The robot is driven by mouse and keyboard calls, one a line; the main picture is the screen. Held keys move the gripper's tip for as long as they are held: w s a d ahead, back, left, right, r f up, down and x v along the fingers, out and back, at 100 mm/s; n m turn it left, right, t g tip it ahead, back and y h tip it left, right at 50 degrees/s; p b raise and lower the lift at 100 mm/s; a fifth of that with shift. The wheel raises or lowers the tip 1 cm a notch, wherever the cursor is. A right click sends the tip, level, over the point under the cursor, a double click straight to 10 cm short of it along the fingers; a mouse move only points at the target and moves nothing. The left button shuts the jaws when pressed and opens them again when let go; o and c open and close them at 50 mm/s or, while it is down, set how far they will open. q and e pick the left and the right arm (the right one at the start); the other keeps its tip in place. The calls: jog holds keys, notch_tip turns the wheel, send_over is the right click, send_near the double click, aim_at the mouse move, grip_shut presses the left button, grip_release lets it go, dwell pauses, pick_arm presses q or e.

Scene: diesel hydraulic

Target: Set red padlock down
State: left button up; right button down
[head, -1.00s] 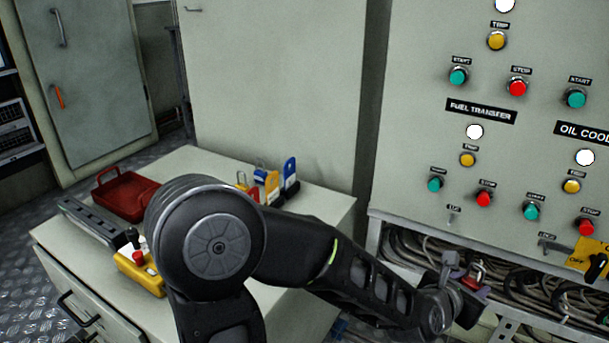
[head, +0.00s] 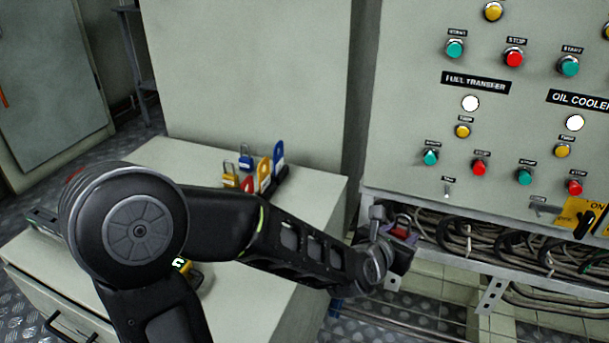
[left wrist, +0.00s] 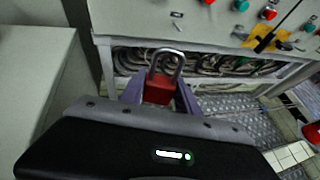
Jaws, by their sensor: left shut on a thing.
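A red padlock with a metal shackle (left wrist: 160,88) is held between the purple-grey fingers of my left gripper (left wrist: 158,100) in the left wrist view, with its shackle pointing away from the gripper. In the head view the left gripper (head: 398,240) is shut on the padlock (head: 402,226), in the air to the right of the cabinet top and in front of the cable tray below the panel. My right gripper does not clearly show.
A grey cabinet top (head: 300,205) lies left of the gripper. The control panel (head: 400,150) rises at the right, above bundled cables (head: 470,235). Chequered metal floor lies below.

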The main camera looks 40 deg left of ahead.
pick_arm(q)
jog(key=w+a+r+n+y+p, duration=0.2)
jog(key=a+r+n+y+p, duration=0.15)
jog(key=a, duration=0.85)
jog(key=n+g+y+p, duration=0.3)
jog(key=n+y+p, duration=0.1)
jog(key=y, duration=0.1)
send_over(306, 211)
jog(key=shift+r+h, duration=0.2)
jog(key=shift+h, duration=0.05)
jog(key=shift+f, duration=0.15)
jog(key=shift+f+b, duration=1.5)
jog(key=shift+f, duration=1.75)
jog(key=shift+f+b, duration=0.65)
jog(key=shift+b, duration=0.15)
jog(key=o, duration=1.2)
jog(key=shift+o, duration=0.2)
